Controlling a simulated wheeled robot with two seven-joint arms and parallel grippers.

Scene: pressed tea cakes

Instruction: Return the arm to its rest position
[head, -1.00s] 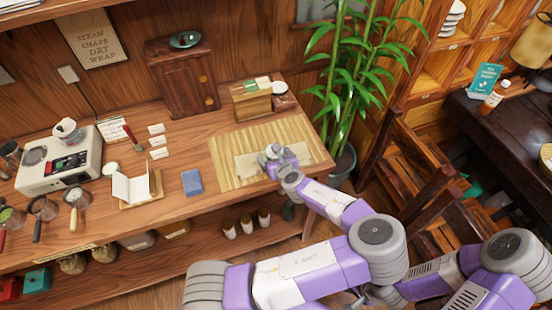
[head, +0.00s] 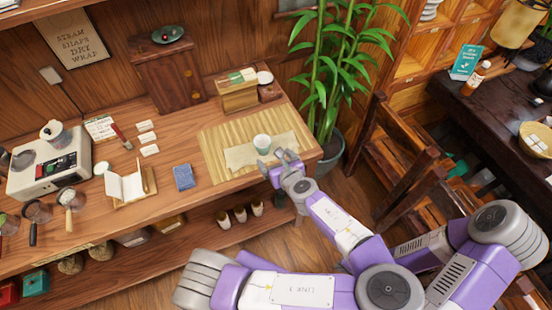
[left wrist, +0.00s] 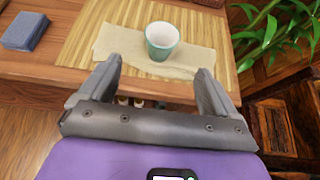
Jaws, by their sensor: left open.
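A small pale green cup (head: 262,143) stands upright on a beige cloth (head: 240,160) on the bamboo mat (head: 212,141). In the left wrist view, the cup (left wrist: 162,40) is beyond my fingertips, and I see into its pale inside. My left gripper (head: 277,161) is open and empty at the counter's front edge, on the near side of the cup and apart from it. Its two spread fingers (left wrist: 156,74) also show in the left wrist view. Parts of my other arm show at the right of the head view, but its gripper is not visible.
A potted bamboo plant (head: 330,150) and a dark wooden chair (head: 400,165) stand right of the counter. Small jars (head: 240,213) stand on the shelf below.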

